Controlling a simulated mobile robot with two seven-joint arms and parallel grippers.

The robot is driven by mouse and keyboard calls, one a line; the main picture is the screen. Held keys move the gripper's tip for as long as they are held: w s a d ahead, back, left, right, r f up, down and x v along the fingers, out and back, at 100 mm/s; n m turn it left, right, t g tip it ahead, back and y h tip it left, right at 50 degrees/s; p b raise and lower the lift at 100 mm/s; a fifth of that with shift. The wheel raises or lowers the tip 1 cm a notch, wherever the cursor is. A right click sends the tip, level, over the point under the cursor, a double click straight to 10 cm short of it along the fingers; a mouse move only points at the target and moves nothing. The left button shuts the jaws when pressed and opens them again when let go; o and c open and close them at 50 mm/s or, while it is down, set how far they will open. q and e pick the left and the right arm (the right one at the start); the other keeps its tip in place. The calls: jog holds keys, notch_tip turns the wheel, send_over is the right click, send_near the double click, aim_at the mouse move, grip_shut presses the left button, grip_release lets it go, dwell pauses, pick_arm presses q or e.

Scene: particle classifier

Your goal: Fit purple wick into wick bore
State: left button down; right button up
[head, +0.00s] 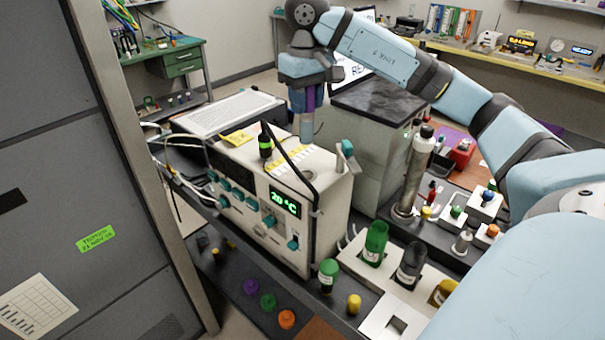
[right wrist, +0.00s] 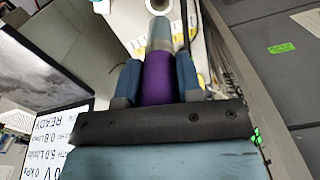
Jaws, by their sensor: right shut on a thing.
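My right gripper (head: 308,92) is above the rear top of the white instrument and points down. It is shut on the purple wick, whose purple body (right wrist: 158,78) sits between the two blue fingers (right wrist: 158,80) in the right wrist view. A pale grey-green cylindrical end of the wick (head: 307,127) extends below the fingers, close to the instrument's top; I cannot tell whether it touches. The white instrument (head: 330,218) has a green "20 °C" display and several teal knobs. My left gripper is out of view.
A white tray (head: 377,322) with green, dark and yellow containers is at front right. Several coloured caps lie on the lower dark shelf (head: 237,300).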

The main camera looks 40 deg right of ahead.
aim_at(306, 167)
notch_tip(306, 167, down, 16)
jog(key=shift+f+p, duration=0.2)
jog(key=shift+p, duration=0.65)
jog(key=shift+f, duration=0.1)
